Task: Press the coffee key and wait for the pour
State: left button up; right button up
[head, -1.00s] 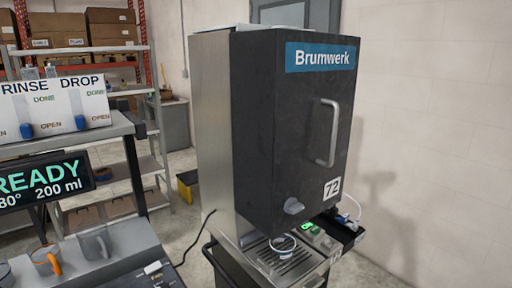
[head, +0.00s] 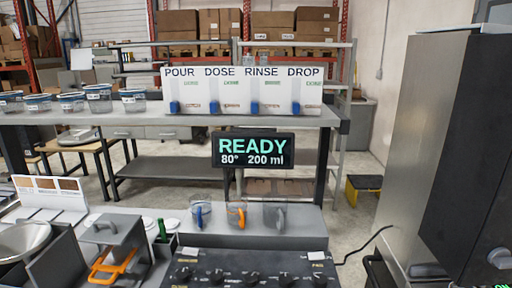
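No key marked coffee can be made out. A dark control panel (head: 250,268) with several black knobs and small unreadable labels lies at the bottom centre. Above it a display (head: 253,149) reads READY, 80°, 200 ml. The tall dark and steel machine (head: 478,150) stands at the right edge, cut off by the frame. A grey knob (head: 500,258) is low on its front, and a bit of green glow shows below at the corner. Its drip tray and cup are out of view. Neither of my grippers is in view.
Mugs with blue, orange (head: 237,215) and grey handles stand on a grey ledge (head: 300,226). A board (head: 243,92) reads POUR, DOSE, RINSE, DROP, with blue sliders. Lidded tubs (head: 98,98) line the back shelf. A grey holder with an orange handle (head: 112,264) is at lower left.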

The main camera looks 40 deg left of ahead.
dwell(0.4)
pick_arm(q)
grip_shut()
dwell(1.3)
